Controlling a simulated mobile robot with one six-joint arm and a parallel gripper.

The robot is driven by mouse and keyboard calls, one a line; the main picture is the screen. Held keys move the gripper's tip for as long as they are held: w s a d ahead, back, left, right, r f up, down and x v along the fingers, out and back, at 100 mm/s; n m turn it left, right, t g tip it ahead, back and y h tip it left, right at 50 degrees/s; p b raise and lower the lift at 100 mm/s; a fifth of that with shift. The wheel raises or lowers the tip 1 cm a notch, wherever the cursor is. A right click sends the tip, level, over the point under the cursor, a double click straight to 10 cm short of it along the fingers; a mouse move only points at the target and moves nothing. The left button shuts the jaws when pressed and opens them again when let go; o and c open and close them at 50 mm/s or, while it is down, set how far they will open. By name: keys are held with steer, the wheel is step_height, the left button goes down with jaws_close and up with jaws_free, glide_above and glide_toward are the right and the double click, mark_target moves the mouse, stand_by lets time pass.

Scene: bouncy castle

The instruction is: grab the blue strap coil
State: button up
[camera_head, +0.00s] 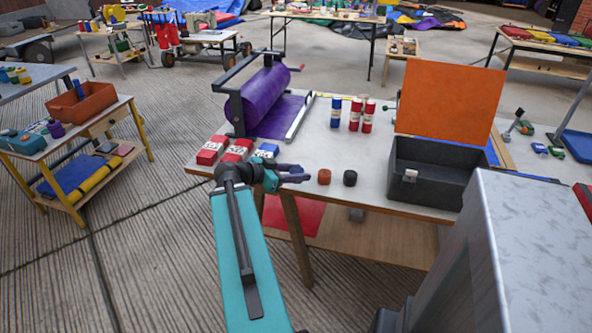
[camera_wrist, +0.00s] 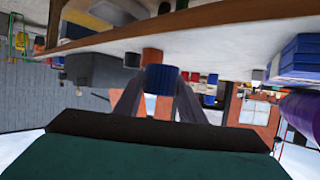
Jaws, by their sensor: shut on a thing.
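The blue strap coil (camera_wrist: 162,79) is between the two fingertips of my gripper (camera_wrist: 160,90) in the wrist view, and the fingers are shut on it. In the head view my gripper (camera_head: 289,174) is at the near edge of the white-topped workbench (camera_head: 300,150). There the coil is hard to make out against the dark fingers. An orange-brown coil (camera_head: 324,177) and a black coil (camera_head: 350,178) stand on the bench just right of my gripper. They also show behind the blue coil in the wrist view, which is upside down.
Red boxes (camera_head: 212,150) and a blue box (camera_head: 266,151) lie left of my gripper. A purple roll (camera_head: 265,95) on a stand is behind. Several blue and red cans (camera_head: 355,115) stand mid-bench. An open dark toolbox (camera_head: 432,178) with an orange lid is at right.

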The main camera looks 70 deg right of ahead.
steer(key=shift+r+p, duration=0.4)
steer(key=shift+p, duration=1.45)
steer(key=p, duration=0.5)
steer(key=shift+a, duration=0.15)
steer(key=a+p, duration=0.1)
steer(key=p, duration=0.5)
steer(key=shift+s, duration=0.3)
steer(key=a+p, duration=0.1)
steer(key=p, duration=0.3)
steer(key=shift+s, duration=0.25)
steer(key=a+p, duration=0.1)
steer(key=s+a+p, duration=0.1)
steer(key=a, duration=0.1)
steer(key=s+a+p, duration=0.1)
steer(key=p, duration=0.1)
steer(key=shift+s+a+r, duration=0.15)
steer(key=shift+a, duration=0.1)
steer(key=shift+s+a, duration=0.1)
